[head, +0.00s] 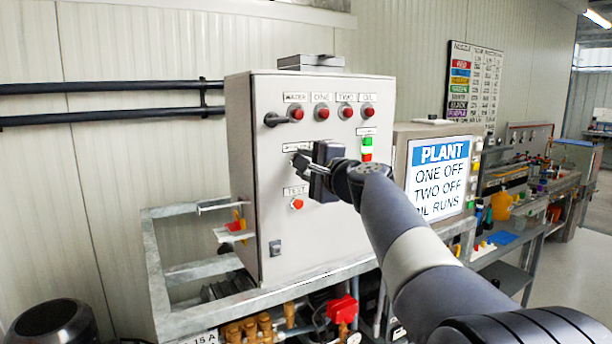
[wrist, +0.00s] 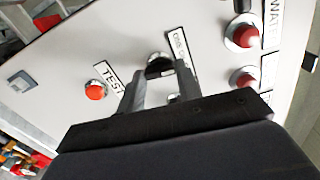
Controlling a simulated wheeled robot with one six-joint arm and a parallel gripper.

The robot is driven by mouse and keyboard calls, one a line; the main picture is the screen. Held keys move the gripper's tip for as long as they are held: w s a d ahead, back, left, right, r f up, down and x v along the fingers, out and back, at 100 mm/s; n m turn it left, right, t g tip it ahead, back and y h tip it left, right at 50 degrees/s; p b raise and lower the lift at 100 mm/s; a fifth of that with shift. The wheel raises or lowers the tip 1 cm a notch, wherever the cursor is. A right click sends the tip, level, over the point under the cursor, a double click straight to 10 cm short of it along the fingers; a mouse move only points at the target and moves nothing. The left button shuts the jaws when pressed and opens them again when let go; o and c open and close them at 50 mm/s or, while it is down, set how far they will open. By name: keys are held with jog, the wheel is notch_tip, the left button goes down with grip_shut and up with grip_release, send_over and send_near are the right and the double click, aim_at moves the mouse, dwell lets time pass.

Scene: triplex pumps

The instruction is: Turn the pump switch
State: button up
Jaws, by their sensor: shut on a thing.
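The pump switch (wrist: 160,66) is a dark knob with a silver ring on the front of a light grey control cabinet (head: 262,226). A small label, partly hidden, sits above it. My gripper (head: 301,162) reaches to the panel from the right, and its fingers close on the switch. In the wrist view the two fingers (wrist: 158,84) stand on either side of the switch. The fingers and the dark gripper body hide much of the knob, so its exact angle cannot be told.
Red lamps (head: 321,112) labelled WATER, ONE, TWO and OIL line the panel top. A black handle (head: 283,119) is at upper left. A red TEST button (head: 297,204) is below the switch. Green and red buttons (head: 367,148) lie right. A screen (head: 438,178) reads PLANT, ONE OFF, TWO OFF, OIL RUNS.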

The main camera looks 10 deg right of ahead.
jog(key=shift+n+b, duration=0.4)
jog(key=shift+n, duration=0.2)
jog(key=o, duration=1)
jog(key=b+v, duration=0.2)
jog(key=v, duration=0.8)
jog(key=shift+s+d+b, duration=0.1)
jog(key=shift+s+b, duration=0.2)
jog(key=shift+s, duration=0.1)
jog(key=p+x, duration=0.2)
jog(key=x, duration=0.9)
jog(key=shift+p, duration=0.4)
